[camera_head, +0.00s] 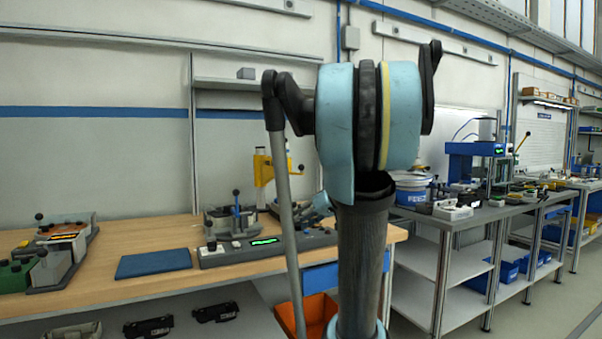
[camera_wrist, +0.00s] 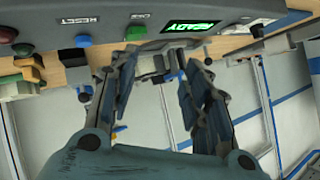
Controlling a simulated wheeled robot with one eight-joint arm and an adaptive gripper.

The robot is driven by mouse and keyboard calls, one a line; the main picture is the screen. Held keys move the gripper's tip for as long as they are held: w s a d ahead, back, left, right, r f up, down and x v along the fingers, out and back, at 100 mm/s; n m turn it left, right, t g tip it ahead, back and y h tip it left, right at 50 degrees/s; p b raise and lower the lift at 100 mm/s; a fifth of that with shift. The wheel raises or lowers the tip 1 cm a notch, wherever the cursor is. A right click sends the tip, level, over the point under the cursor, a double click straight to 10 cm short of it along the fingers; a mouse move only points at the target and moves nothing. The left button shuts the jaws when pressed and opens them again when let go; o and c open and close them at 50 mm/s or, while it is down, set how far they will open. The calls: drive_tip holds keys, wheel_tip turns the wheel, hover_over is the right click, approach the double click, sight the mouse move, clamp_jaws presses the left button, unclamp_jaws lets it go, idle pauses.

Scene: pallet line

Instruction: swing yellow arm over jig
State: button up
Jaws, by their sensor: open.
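The yellow arm (camera_head: 265,172) stands upright on its post at the back of the wooden bench, behind the jig. The jig (camera_head: 222,222) is a grey fixture with a dark-handled clamp, just behind the control box (camera_head: 255,248). My gripper (camera_wrist: 156,58) is open with nothing between its fingers in the wrist view. Its fingertips point toward the control box, which shows there with its lit READY display (camera_wrist: 205,27). A small yellow patch shows by the left finger, too small to identify. My arm hides the bench's right part in the head view.
A blue mat (camera_head: 153,263) lies on the bench, left of the control box. Fixtures with black knobs (camera_head: 60,250) stand at the left end. An orange bin (camera_head: 305,315) sits below the bench. A grey table (camera_head: 470,215) with equipment stands at the right.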

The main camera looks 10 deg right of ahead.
drive_tip(key=w+d+r+t+y, duration=0.2)
drive_tip(key=w+d+r+t, duration=0.2)
drive_tip(key=w+d+r, duration=0.5)
drive_tip(key=n+t, duration=0.1)
drive_tip(key=t, duration=0.2)
approach(302, 169)
drive_tip(key=x, duration=1.1)
drive_tip(key=shift+w+d+r, duration=0.1)
drive_tip(key=shift+w+d, duration=0.15)
drive_tip(key=shift+d, duration=0.1)
drive_tip(key=shift+c, duration=0.5)
clamp_jaws()
